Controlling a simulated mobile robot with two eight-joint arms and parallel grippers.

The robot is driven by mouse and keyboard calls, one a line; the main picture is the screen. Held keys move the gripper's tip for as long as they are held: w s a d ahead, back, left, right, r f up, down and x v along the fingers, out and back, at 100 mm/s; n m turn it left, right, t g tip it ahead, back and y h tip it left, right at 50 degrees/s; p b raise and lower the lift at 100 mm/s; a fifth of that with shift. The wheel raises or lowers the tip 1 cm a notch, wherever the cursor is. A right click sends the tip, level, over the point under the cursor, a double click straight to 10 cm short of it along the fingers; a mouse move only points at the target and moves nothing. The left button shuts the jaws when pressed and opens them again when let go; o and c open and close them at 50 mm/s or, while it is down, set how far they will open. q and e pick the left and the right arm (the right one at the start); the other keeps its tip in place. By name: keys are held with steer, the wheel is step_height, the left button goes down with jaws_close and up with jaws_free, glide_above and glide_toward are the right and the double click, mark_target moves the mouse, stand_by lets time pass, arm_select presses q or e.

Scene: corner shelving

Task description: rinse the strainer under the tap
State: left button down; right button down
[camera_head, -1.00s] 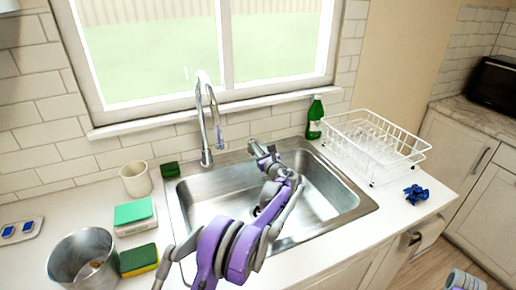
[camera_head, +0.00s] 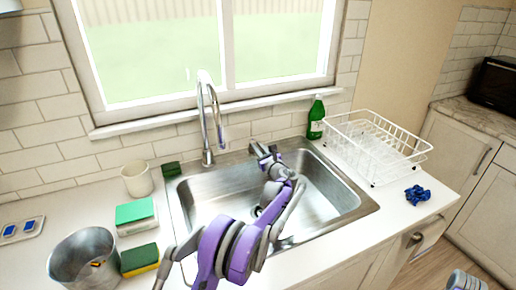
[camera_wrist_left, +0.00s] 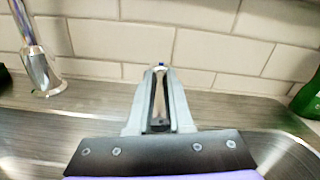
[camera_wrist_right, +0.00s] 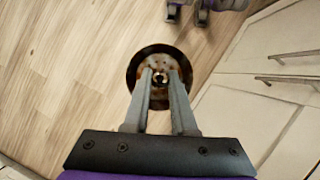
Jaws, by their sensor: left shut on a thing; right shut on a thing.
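The silver tap (camera_head: 206,120) stands behind the sink, and its base (camera_wrist_left: 40,72) shows at the left of the left wrist view. My left gripper (camera_head: 258,148) is at the sink's back edge, right of the tap base. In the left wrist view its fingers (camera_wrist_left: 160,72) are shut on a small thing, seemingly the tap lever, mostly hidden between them. My right gripper (camera_wrist_right: 160,80) is shut on the round, dark-rimmed strainer (camera_wrist_right: 150,58), which has brown stains on its face. It is held over the wooden floor, away from the sink. I see no clear water stream.
The steel sink (camera_head: 345,205) is empty apart from my left arm crossing it. A white dish rack (camera_head: 395,155), green bottle (camera_head: 316,120) and blue scrunched cloth (camera_head: 417,194) are right. A metal bin (camera_head: 75,268), sponges (camera_head: 139,260) and cup (camera_head: 137,180) are left.

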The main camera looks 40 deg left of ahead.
arm_select(q)
steer(key=shift+w+d+n+g, duration=0.2)
steer(key=shift+w+n+g, duration=0.1)
steer(key=shift+n+g, duration=0.15)
steer(key=shift+w+n+g+y, duration=0.2)
steer(key=shift+n+g+y, duration=0.45)
steer(key=shift+g, duration=0.5)
arm_select(e)
steer(key=shift+r, duration=0.2)
arm_select(q)
steer(key=c, duration=0.8)
jaws_free()
steer(key=shift+c, duration=0.2)
steer(key=v, duration=1.2)
steer(key=shift+b, duration=0.4)
arm_select(e)
steer(key=shift+s+f, duration=0.1)
steer(key=shift+f, duration=0.55)
